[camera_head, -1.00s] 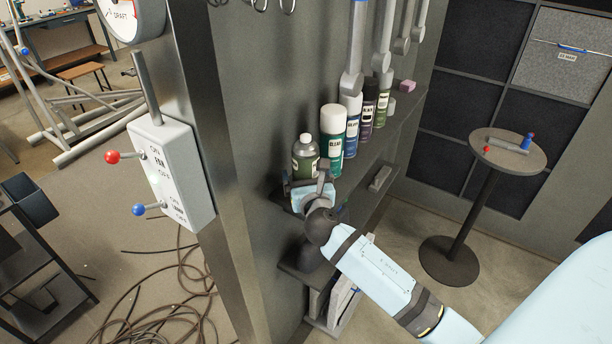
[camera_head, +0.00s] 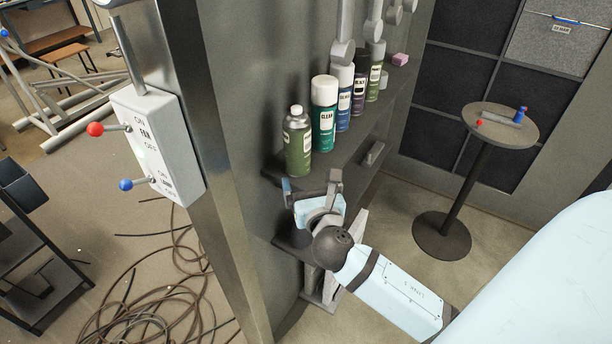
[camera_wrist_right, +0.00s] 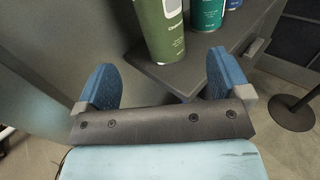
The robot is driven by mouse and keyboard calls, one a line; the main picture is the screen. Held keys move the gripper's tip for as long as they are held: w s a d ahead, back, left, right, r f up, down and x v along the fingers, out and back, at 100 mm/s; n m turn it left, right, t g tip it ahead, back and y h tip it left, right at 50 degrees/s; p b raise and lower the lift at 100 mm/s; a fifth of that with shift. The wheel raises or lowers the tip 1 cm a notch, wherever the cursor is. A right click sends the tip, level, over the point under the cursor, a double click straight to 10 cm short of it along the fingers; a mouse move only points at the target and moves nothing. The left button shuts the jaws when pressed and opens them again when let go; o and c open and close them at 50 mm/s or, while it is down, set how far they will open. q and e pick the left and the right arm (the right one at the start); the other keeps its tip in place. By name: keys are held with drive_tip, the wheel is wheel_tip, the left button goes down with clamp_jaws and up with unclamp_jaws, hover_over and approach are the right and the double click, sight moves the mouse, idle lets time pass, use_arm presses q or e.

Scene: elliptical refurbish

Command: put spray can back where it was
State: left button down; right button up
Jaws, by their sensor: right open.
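My right gripper (camera_head: 311,184) is open and empty, in front of and slightly below the green can. Its two blue fingers (camera_wrist_right: 163,80) are wide apart and clear of the can. My left gripper is not in view.
Lower shelves (camera_head: 296,243) lie beneath the gripper. A switch box (camera_head: 158,143) with red and blue levers is on the panel edge at left. A round table (camera_head: 501,124) stands at right. Cables (camera_head: 165,290) lie on the floor.

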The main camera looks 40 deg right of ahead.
drive_tip(key=s+a+f+m+g+y, duration=0.2)
drive_tip(key=s+a+f+m+y, duration=0.1)
drive_tip(key=f+m, duration=0.5)
drive_tip(key=s+a+f+m+g+y, duration=0.1)
drive_tip(key=s+a+f+m+y, duration=0.2)
drive_tip(key=m, duration=0.8)
drive_tip(key=s+a+f+m+g+y, duration=0.2)
drive_tip(key=s+a+f+m+y, duration=0.2)
drive_tip(key=s+f+m, duration=0.5)
drive_tip(key=shift+s+a+f+g, duration=0.3)
drive_tip(key=shift+s+a+f, duration=0.2)
drive_tip(key=shift+a+f, duration=1.25)
drive_tip(key=shift+d+r+p, duration=0.55)
drive_tip(key=shift+d+p, duration=0.05)
drive_tip(key=shift+p, duration=0.45)
drive_tip(key=shift+c, duration=0.4)
